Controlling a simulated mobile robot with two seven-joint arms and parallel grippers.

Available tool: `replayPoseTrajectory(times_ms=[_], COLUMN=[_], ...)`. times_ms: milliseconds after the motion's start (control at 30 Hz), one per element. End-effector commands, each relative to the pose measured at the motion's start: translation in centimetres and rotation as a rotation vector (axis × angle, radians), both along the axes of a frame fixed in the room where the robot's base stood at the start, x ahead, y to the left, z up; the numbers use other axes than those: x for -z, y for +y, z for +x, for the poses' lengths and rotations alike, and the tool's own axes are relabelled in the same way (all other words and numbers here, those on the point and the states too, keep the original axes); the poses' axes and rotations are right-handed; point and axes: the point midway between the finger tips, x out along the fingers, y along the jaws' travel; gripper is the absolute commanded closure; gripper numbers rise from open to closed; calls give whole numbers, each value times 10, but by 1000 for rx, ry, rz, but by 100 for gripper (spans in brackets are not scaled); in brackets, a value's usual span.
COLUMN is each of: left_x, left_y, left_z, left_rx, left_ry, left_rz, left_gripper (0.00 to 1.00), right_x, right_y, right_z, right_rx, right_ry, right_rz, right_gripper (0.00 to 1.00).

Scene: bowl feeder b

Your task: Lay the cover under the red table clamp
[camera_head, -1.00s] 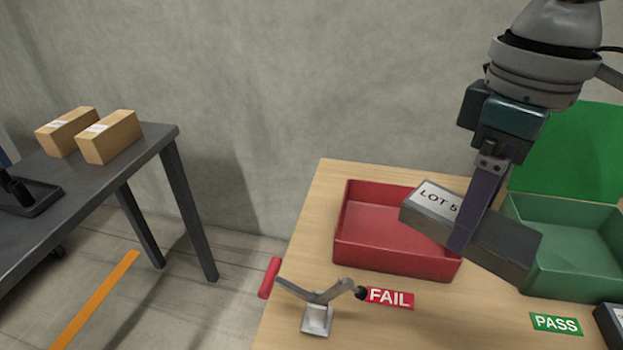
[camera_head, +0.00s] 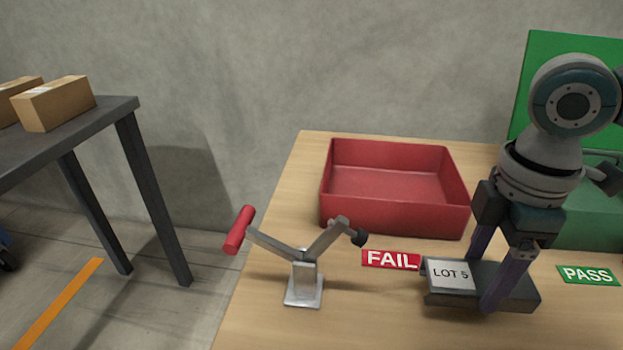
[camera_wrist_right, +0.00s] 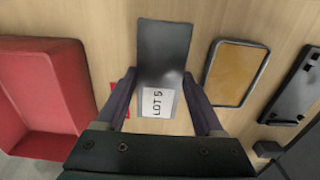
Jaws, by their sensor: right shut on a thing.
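The cover (camera_head: 512,287) is a dark grey, flat block with a white "LOT 5" label. It also shows in the right wrist view (camera_wrist_right: 163,55), label end nearest the gripper. My right gripper (camera_head: 484,285) is shut on the cover, one purple finger on each long side. The cover is roughly level, low over the wooden table; I cannot tell whether it touches. The red table clamp (camera_head: 305,280) stands to its left, with its red handle out to the left and its black-tipped arm raised to the right. Nothing lies under the tip. My left gripper is not in view.
The red bin (camera_head: 395,215) stands behind the clamp, with the FAIL sign (camera_head: 391,259) in front. The green bin (camera_head: 590,222) is behind my right arm, near the PASS sign (camera_head: 588,275). A yellow-topped tray (camera_wrist_right: 235,73) lies beside the cover.

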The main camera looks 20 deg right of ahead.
Motion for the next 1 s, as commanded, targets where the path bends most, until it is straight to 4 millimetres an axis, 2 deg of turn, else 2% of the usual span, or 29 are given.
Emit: replayPoseTrajectory(times_ms=[33, 100, 200, 333, 567, 767, 1000], left_x=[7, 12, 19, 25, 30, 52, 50], left_y=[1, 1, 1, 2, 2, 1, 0], left_z=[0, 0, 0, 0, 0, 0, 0], left_rx=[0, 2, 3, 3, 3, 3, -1], left_ry=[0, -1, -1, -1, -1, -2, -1], left_rz=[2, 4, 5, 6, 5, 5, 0], left_gripper=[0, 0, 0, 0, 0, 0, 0], right_x=[3, 3, 3, 2, 1, 35, 35], right_y=[16, 33, 55, 75, 90, 89, 89], right_z=[11, 21, 35, 47, 56, 55, 55], right_rx=[-4, -4, -2, 0, 0, 2, 1], right_ry=[-8, -7, -5, -4, -2, 2, -1], right_rz=[6, 5, 3, 0, -1, -3, -3], right_gripper=[100, 100, 100, 100, 100, 100, 100])
